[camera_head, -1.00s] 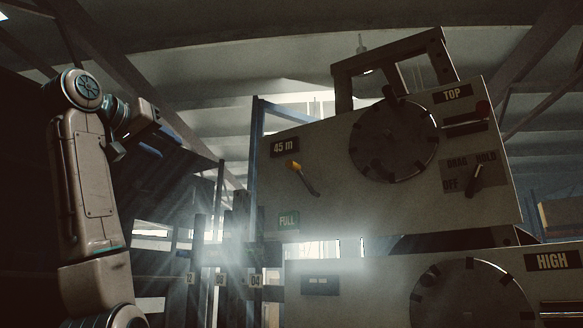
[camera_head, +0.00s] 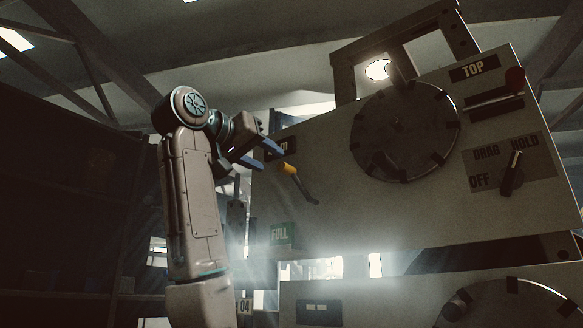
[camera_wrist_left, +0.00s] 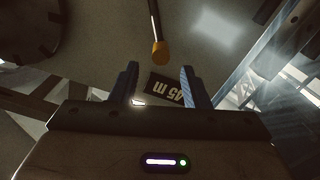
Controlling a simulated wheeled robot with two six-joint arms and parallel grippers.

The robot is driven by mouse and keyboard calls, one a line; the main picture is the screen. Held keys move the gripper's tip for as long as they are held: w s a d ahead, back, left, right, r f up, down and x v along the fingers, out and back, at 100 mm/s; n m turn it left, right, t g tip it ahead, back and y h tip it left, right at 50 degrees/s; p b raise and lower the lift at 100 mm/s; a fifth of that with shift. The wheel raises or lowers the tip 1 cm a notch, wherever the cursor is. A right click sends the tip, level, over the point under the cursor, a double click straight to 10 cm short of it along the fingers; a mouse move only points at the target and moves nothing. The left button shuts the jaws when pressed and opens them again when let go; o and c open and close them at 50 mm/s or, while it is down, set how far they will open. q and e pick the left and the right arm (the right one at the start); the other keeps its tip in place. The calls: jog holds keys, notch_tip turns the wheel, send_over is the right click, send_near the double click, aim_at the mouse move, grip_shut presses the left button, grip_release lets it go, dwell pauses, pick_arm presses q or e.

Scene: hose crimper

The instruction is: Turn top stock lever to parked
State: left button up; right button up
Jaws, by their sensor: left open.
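The lever with an orange tip (camera_head: 301,184) is on the top machine panel (camera_head: 330,215), below the TOP sign. Its tip is at the upper left and its dark stem slants down to the right. My left gripper (camera_head: 264,156) is open and empty, just up and left of the tip. In the left wrist view, the orange tip (camera_wrist_left: 160,54) lies ahead of the gap between the open blue fingers (camera_wrist_left: 160,72), apart from both. The 45 m plate (camera_wrist_left: 165,88) shows between the fingers; in the head view the gripper partly covers it. My right gripper is not in view.
A large dark wheel (camera_head: 405,130) with clamps is right of the lever. A DRAG/HOLD/OFF selector (camera_head: 512,174) and a red knob (camera_head: 515,79) are farther right. A green FULL plate (camera_head: 280,234) sits below the lever. A lower panel (camera_head: 400,305) with another wheel stands beneath.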

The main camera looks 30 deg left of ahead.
aim_at(280, 166)
pick_arm(q)
jog(key=w+p, duration=0.1)
jog(key=w, duration=0.2)
jog(key=w+p, duration=0.1)
jog(key=shift+w+d+r+p, duration=0.15)
jog(key=shift+w+r+p, duration=0.1)
jog(key=shift+r+p, duration=0.1)
jog(key=w, duration=0.2)
jog(key=w+p, duration=0.1)
jog(key=w, duration=0.1)
jog(key=shift+f, duration=0.35)
jog(key=shift+d, duration=0.1)
jog(key=shift+s, duration=0.3)
jog(key=shift+w, duration=0.1)
jog(key=c, duration=0.7)
grip_shut()
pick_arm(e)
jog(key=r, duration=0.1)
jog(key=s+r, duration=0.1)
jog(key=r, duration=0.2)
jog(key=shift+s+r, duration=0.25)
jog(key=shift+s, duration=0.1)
